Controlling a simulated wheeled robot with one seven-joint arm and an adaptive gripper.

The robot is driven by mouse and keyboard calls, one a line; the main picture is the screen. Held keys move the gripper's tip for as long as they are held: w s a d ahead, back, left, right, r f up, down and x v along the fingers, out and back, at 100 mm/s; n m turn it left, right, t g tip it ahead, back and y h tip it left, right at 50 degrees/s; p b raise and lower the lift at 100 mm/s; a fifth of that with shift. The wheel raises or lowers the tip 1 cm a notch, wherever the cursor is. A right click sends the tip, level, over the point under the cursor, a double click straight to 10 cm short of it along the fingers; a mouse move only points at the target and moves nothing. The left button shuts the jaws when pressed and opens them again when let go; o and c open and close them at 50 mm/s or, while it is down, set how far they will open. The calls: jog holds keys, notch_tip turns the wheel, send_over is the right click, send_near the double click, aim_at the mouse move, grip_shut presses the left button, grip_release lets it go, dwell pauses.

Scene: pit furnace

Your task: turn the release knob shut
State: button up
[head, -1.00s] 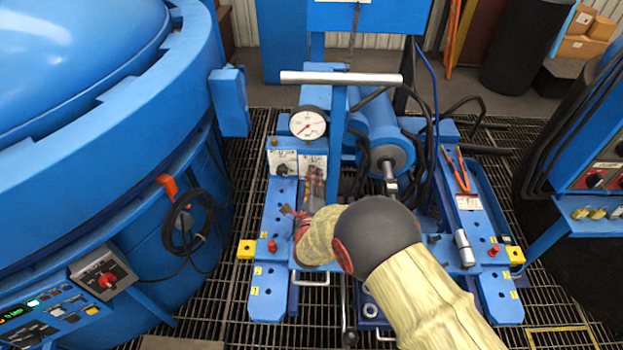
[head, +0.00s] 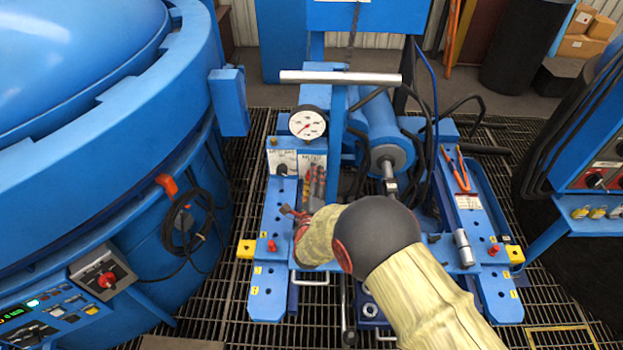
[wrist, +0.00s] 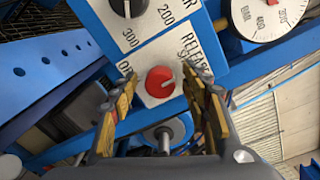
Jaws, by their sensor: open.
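The release knob (wrist: 160,82) is a small round red knob on a white label plate (wrist: 143,103) marked "RELEASE", on a blue panel. In the wrist view the open fingers of my gripper (wrist: 162,92) stand to the left and right of the knob. Whether they touch it I cannot tell. The fingers partly cover the side labels. In the head view my gripper (head: 316,182) is at the panel on the left side of the blue press, and the red knob is hidden behind it.
A black knob (wrist: 130,4) with "200" and "300" marks sits beside the release plate. A round pressure gauge (head: 307,124) stands above the panel. A white horizontal bar (head: 341,77) crosses above the press. The large blue furnace (head: 130,120) fills the left.

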jog(key=s, duration=1.2)
jog(key=shift+r, duration=0.2)
jog(key=shift+a, duration=0.1)
